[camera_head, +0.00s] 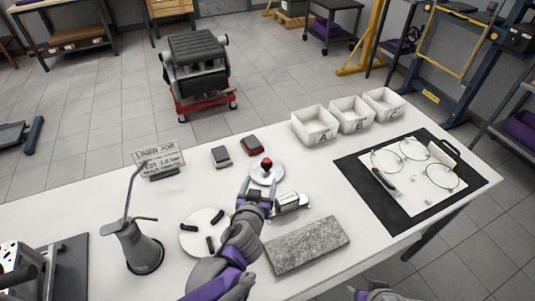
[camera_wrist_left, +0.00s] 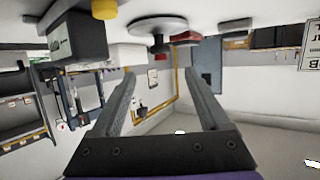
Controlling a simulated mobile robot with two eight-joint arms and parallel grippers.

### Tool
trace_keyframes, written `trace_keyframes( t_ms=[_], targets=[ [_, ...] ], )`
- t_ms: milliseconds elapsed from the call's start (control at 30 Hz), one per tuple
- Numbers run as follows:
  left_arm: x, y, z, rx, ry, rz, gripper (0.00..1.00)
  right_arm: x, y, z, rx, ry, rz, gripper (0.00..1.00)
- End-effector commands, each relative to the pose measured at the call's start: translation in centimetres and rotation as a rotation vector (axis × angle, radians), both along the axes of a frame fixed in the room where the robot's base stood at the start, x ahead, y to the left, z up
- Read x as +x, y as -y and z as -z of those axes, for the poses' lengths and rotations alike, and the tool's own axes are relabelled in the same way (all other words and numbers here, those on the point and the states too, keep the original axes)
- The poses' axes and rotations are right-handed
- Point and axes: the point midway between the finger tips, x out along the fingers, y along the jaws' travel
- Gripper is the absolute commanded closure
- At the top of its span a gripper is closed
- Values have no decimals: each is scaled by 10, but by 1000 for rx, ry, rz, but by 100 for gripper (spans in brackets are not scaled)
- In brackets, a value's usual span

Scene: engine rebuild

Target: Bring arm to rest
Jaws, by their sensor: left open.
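My left gripper (camera_head: 258,186) is over the white table (camera_head: 90,215), its arm coming up from the bottom of the head view. Its two fingers are spread, and in the left wrist view (camera_wrist_left: 157,75) nothing lies between them. Just beyond the fingers is a round pale disc (camera_head: 259,177) with a red-topped knob (camera_head: 267,163). The fingers look close to it; I cannot tell whether they touch. My right gripper does not show; only a bit of grey and purple arm appears at the bottom right.
Nearby are a white disc with dark pads (camera_head: 200,243), a grey stone slab (camera_head: 308,246), an oil can (camera_head: 138,250) and white bins (camera_head: 315,127).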

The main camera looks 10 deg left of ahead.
Motion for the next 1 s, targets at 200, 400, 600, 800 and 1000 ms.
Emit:
trace_keyframes(
  t_ms=[200,400,600,800,1000],
  targets=[
    [-2,-4,-2,1,-9,-10,22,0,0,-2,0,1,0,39],
    [-39,-51,-22,41,-159,-115,22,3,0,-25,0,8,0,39],
    [-123,-86,-32,53,-471,-148,22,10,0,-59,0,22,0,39],
    [-189,-75,-35,11,-689,-40,22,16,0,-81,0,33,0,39],
    [-201,-70,-36,0,-724,-5,22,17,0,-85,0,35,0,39]
  ],
)
